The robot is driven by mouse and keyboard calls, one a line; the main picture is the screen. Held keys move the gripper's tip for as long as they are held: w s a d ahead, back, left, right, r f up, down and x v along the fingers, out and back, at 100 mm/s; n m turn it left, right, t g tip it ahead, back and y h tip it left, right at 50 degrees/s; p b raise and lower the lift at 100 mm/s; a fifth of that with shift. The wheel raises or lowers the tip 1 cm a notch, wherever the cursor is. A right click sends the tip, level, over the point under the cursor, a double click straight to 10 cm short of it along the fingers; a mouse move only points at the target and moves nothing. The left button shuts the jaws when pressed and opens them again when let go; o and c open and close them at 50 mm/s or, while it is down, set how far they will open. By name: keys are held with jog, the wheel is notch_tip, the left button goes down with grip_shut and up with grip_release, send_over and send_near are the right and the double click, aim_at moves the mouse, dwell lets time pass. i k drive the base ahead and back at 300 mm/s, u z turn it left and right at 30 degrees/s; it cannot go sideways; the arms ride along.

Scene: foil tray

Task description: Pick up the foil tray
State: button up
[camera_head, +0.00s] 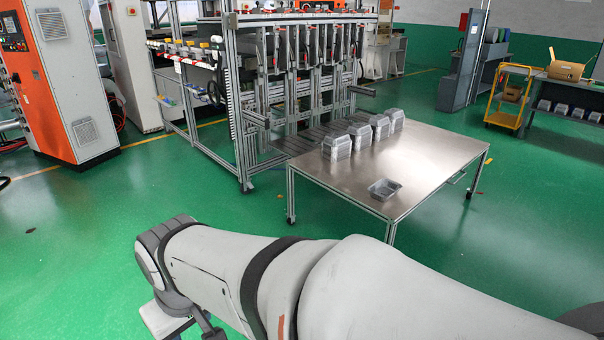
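A single silver foil tray (385,189) lies open side up on the metal-topped table (430,160), close to the table's near corner. Several stacks of similar foil trays (337,147) stand along the table's far left side, apart from the single tray. My arm crosses the bottom of the view, in front of and below the table, and does not touch the tray. My gripper's fingers cannot be made out. Only arm parts show at the lower left, cut off by the picture's edge.
A framed press machine (300,80) stands directly behind the table. An orange and white control cabinet (60,80) is at the left. A yellow cart (508,98) and a bench with more trays are at the back right. Green floor (80,240) is clear left of the table.

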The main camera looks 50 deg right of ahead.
aim_at(383, 190)
jog(key=z, duration=0.9)
jog(key=i, duration=3.65)
jog(key=z, duration=0.6)
